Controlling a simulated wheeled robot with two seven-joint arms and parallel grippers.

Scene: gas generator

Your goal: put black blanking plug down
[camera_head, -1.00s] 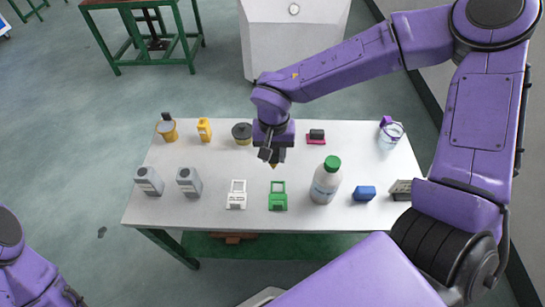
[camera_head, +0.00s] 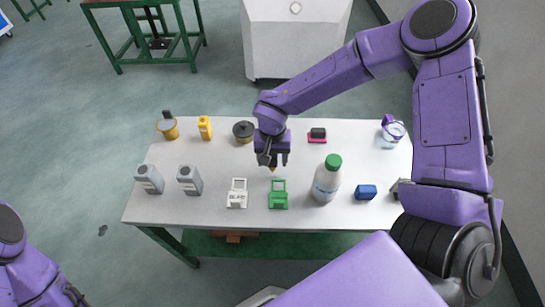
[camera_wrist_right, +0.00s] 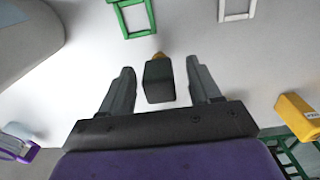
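The black blanking plug (camera_wrist_right: 158,82) is a dark block with a brass-coloured tip. In the wrist view it lies between the two fingers of my right gripper (camera_wrist_right: 160,88), with a gap on each side. In the head view my right gripper (camera_head: 272,160) is low over the middle of the table, and only the brass tip (camera_head: 273,169) shows clearly below it. The fingers are open. Whether the plug touches the table I cannot tell. My left arm shows at the lower left edge; the state of its gripper (camera_head: 74,297) is unclear.
Near the right gripper are a green frame (camera_head: 278,201), a white frame (camera_head: 237,200), a bottle with green cap (camera_head: 326,182), a round dark-topped can (camera_head: 243,131) and a black-and-pink item (camera_head: 317,135). Grey bottles (camera_head: 149,179) stand left. Bare tabletop (camera_head: 225,160) lies left of the gripper.

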